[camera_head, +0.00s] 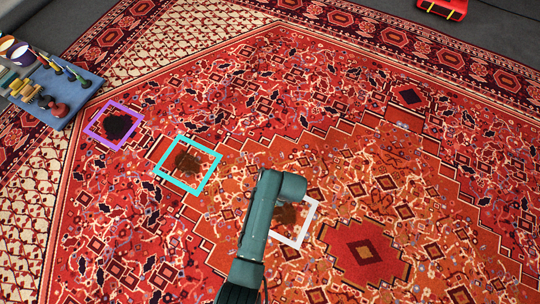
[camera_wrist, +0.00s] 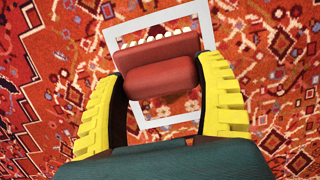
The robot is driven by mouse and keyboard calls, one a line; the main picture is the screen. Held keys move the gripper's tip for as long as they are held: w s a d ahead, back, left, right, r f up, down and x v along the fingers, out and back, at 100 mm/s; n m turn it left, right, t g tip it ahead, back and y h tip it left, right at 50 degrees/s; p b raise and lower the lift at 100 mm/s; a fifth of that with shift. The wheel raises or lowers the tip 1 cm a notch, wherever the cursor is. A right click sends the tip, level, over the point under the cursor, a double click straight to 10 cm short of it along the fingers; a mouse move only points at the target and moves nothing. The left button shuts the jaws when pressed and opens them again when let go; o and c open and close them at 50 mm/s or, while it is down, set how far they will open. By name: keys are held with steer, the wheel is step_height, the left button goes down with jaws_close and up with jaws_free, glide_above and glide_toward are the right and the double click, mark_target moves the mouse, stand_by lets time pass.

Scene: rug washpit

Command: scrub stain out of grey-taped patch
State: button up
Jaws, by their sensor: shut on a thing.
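The grey-taped patch is a pale grey square outline (camera_head: 308,222) on the red rug, with a brown stain (camera_head: 284,220) inside, partly covered by my arm in the head view. In the wrist view the pale tape frame (camera_wrist: 207,25) surrounds the brush from above. My gripper (camera_wrist: 157,74) has yellow ribbed fingers shut on a dark red brush (camera_wrist: 160,80) with a row of cream bristles along its far edge. The brush is over the patch; I cannot tell whether its bristles touch the rug.
A cyan-taped patch (camera_head: 213,174) with a brown stain and a purple-taped patch (camera_head: 101,141) with a black stain lie to the left. A blue tray (camera_head: 88,88) of brushes stands at far left. A red case (camera_head: 443,8) sits at top right. The rug is otherwise clear.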

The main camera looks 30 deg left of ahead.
steer(key=shift+s+a+f+b, duration=0.1)
steer(key=shift+s+f+b, duration=0.2)
steer(key=shift+f, duration=0.35)
steer(key=shift+s+a+f+b, duration=0.1)
steer(key=shift+s+f+b, duration=0.15)
steer(key=shift+f, duration=0.35)
steer(key=shift+w+f+b, duration=0.1)
steer(key=shift+f+b, duration=0.45)
steer(key=b+x, duration=0.1)
steer(key=b, duration=0.1)
steer(key=b+x, duration=0.2)
steer(key=shift+d+f, duration=0.35)
steer(key=shift+d, duration=0.05)
steer(key=shift+r, duration=0.1)
